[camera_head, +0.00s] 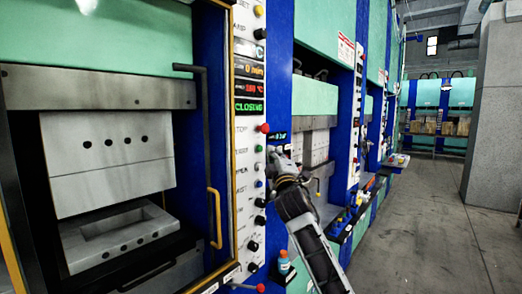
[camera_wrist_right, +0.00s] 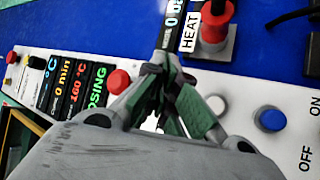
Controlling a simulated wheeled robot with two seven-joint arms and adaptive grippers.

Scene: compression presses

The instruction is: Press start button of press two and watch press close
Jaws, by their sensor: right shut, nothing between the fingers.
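A press with a blue and green frame fills the left of the head view. Its upper mould block (camera_head: 105,160) hangs above the lower mould block (camera_head: 120,235), with a gap between them. Its control panel (camera_head: 244,170) has a display (camera_head: 249,107) reading CLOSING in green; part of this text also shows in the wrist view (camera_wrist_right: 97,88). My right gripper (camera_head: 273,157) is shut and empty beside the panel's buttons. In the wrist view its fingers (camera_wrist_right: 163,85) are over the panel between a red button (camera_wrist_right: 118,81) and a white button (camera_wrist_right: 216,104). Contact cannot be told. My left gripper is out of view.
A yellow-edged guard with a handle (camera_head: 215,218) stands beside the press opening. A blue button (camera_wrist_right: 270,119) and a red knob (camera_wrist_right: 214,22) are near my right gripper. More presses line the wall beyond. The floor (camera_head: 415,235) at right is clear, beside a grey pillar (camera_head: 495,120).

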